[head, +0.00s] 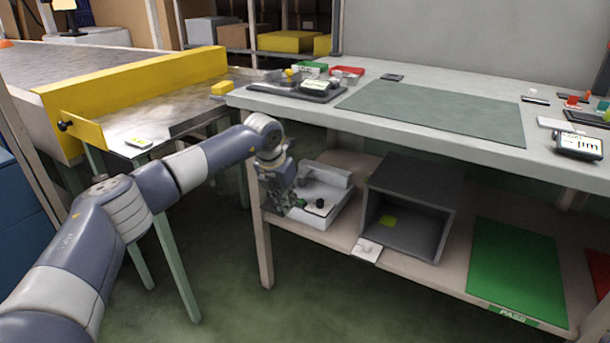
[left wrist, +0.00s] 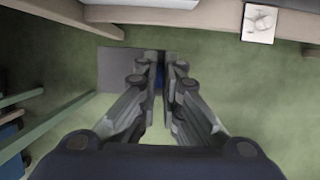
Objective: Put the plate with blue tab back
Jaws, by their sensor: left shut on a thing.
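My left gripper (head: 284,198) is in front of the lower shelf of the workbench, at its left end. In the left wrist view the fingers (left wrist: 160,72) are closed on a flat grey plate (left wrist: 115,68), with a bit of blue between the fingertips. Most of the plate sticks out to the left of the fingers, over the green floor. In the head view the plate cannot be made out behind the gripper. My right gripper is not in view.
The lower shelf holds a white tray (head: 345,190), an open grey box (head: 452,228) and a green mat (head: 520,262). A bench (head: 360,122) with a grey-green mat (head: 435,110) is above. A conveyor with a yellow guard (head: 140,85) stands left. Floor between is clear.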

